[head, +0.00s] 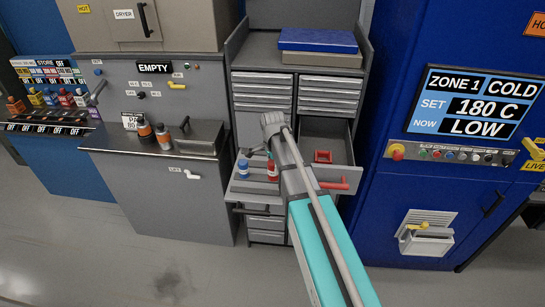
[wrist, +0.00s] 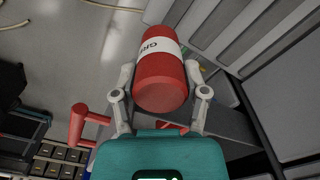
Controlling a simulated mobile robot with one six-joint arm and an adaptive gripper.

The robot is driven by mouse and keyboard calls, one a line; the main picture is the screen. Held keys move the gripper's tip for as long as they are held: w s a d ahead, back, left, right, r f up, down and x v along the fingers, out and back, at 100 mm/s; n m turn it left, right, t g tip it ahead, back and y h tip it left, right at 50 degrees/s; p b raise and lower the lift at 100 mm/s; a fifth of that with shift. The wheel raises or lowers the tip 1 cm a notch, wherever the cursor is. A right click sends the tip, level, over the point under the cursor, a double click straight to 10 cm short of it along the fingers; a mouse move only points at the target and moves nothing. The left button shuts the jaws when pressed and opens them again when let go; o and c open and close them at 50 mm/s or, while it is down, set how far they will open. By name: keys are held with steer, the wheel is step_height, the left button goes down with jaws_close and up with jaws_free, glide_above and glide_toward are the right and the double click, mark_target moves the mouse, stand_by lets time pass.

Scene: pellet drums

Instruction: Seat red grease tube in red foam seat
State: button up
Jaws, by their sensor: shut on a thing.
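The red grease tube (wrist: 162,82), with a white label band, is in my gripper (wrist: 159,72) in the wrist view. The two fingers press on its sides. In the head view my arm hides most of the gripper. A red tube (head: 272,171) shows just left of my arm there; I cannot tell whether it stands on the surface or hangs in the fingers. The red foam seat (head: 323,157) lies in the open drawer, right of my arm and apart from that tube.
A blue tube (head: 243,168) stands left of the red one. The drawer's red handle (head: 335,185) juts forward and shows in the wrist view (wrist: 85,124). Grey drawer cabinets (head: 262,98) rise behind. A blue oven cabinet (head: 420,185) stands right; a grey bench (head: 155,145) stands left.

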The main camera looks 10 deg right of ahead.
steer(key=s, duration=0.1)
steer(key=s+r, duration=0.1)
steer(key=s+p, duration=0.1)
steer(key=shift+a+r, duration=0.2)
steer(key=shift+a, duration=0.05)
stand_by(0.5)
